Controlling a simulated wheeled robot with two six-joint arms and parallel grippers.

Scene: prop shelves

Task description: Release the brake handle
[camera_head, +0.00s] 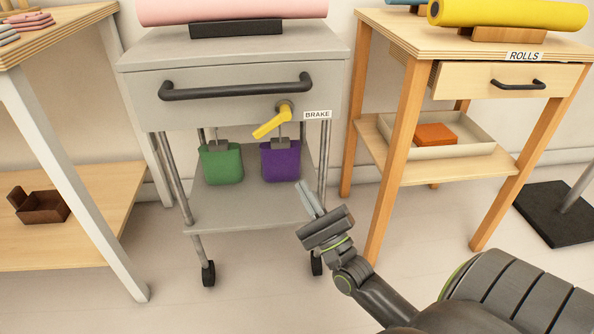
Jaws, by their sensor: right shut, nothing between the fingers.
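The yellow brake handle (271,123) sits on a round pivot on the front of the grey cart (228,85), beside the white BRAKE label (317,114). The handle slants down to the left from its pivot. My right gripper (304,186) is below and to the right of the handle, apart from it, in front of the cart's lower right side. Its fingers are together and hold nothing. My left gripper is not in view.
A green bag (221,163) and a purple bag (280,160) hang beneath the cart's front. A black bar handle (236,88) crosses above the brake handle. The wooden ROLLS table (400,140) stands close on the right. Open floor lies in front.

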